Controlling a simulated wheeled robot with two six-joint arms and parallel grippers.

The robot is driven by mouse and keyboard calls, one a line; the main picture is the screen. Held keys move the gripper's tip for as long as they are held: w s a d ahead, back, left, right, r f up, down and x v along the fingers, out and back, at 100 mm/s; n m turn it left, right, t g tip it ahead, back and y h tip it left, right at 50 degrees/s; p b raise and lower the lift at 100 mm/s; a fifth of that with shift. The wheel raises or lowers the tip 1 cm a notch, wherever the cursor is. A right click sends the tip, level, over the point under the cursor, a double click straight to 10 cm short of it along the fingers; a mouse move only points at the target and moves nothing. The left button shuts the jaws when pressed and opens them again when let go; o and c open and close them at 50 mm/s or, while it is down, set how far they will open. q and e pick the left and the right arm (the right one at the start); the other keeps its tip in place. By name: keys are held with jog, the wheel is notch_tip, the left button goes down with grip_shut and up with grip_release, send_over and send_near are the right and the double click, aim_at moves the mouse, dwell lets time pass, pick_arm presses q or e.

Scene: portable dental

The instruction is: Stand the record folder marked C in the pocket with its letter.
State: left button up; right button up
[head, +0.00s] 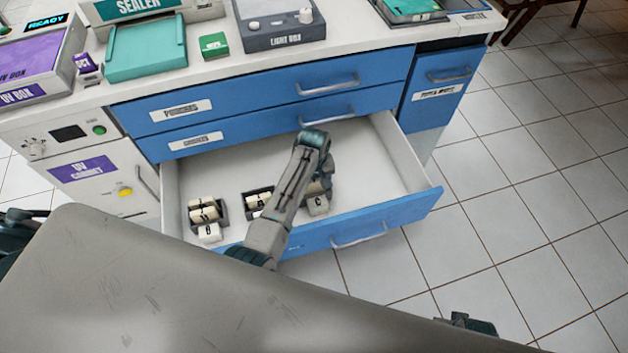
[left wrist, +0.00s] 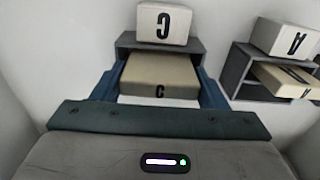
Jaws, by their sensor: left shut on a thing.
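A dark part of mine, possibly my right gripper (head: 466,324), shows at lower right.
The open drawer (head: 375,172) has a bare white floor right of my gripper. The A pocket (left wrist: 236,68) with a cream folder stands close beside the C pocket. Another filled pocket (head: 222,208) is at the drawer's left. The drawer front (head: 405,210) and walls surround my gripper.

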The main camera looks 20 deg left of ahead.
pick_arm(q)
jog(key=shift+f+p, duration=0.2)
jog(key=shift+p, duration=0.1)
pick_arm(e)
jog(key=shift+r, duration=0.4)
dwell(0.5)
pick_arm(q)
jog(key=o, duration=1.1)
jog(key=shift+c, duration=0.2)
pick_arm(e)
jog(key=shift+f, duration=0.1)
pick_arm(q)
jog(key=shift+r, duration=0.55)
notch_tip(320, 180, up, 10)
jog(key=shift+f+p, duration=0.15)
jog(key=shift+p, duration=0.45)
pick_arm(e)
jog(key=s+f, duration=0.3)
jog(key=f, duration=0.7)
jog(key=shift+s+d+g, duration=0.25)
jog(key=shift+d+g, duration=0.05)
jog(key=shift+d, duration=0.05)
